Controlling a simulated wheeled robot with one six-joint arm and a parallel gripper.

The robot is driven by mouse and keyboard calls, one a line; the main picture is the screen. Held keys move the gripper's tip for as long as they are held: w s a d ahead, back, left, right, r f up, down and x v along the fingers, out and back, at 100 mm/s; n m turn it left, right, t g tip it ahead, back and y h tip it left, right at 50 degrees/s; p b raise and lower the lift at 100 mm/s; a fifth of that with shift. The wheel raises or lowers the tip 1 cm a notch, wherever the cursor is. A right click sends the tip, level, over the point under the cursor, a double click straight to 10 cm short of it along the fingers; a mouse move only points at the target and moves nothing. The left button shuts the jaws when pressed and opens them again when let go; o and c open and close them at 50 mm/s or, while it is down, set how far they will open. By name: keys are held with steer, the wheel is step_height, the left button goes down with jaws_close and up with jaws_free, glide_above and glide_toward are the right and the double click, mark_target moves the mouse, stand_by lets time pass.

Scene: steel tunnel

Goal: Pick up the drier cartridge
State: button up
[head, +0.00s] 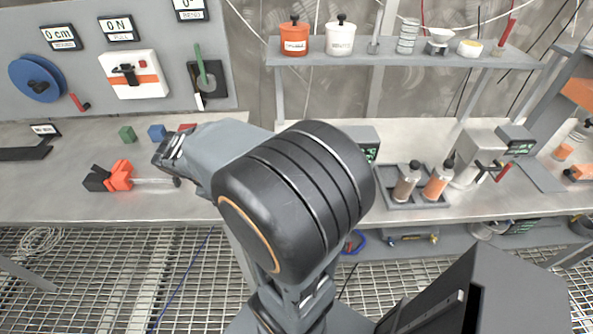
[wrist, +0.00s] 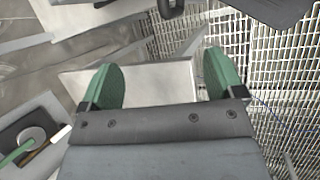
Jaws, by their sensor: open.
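Two small bottle-shaped cartridges with black tops stand upright in a grey tray (head: 418,203) on the bench, right of my arm in the head view. One is brownish with a pale top part (head: 406,184) and the other is orange (head: 437,183). I cannot tell for sure which thing is the drier cartridge. My gripper (wrist: 163,84) is open in the wrist view, its two green fingers wide apart with nothing held between them. In the head view my arm reaches left over the bench, away from the tray, and its fingertips are not clear.
An orange and black tool (head: 121,176) lies on the bench at left, near a green block (head: 127,134) and a blue block (head: 157,132). A shelf (head: 400,54) holds an orange jar (head: 294,38) and a white jar (head: 340,38). Grating floor (head: 90,280) lies in front.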

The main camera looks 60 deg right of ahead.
steer(key=shift+o, duration=0.2)
steer(key=w+d+n+g+h, duration=0.1)
steer(key=d+n+g+h, duration=0.4)
steer(key=d, duration=0.8)
steer(key=shift+w+d+r+n+h, duration=0.15)
steer(key=shift+w+d+n+h, duration=0.15)
steer(key=shift+d, duration=0.05)
steer(key=shift+n+h, duration=0.3)
steer(key=x, duration=0.8)
steer(key=shift+w+d+r+p, duration=0.1)
steer(key=shift+d+r+p, duration=0.1)
steer(key=shift+p, duration=0.2)
steer(key=shift+s+p+x, duration=0.2)
steer(key=shift+p+x, duration=0.2)
steer(key=shift+x, duration=2.65)
steer(key=shift+a, duration=0.15)
steer(key=shift+c, duration=0.2)
steer(key=c, duration=1.6)
steer(key=shift+r, duration=0.1)
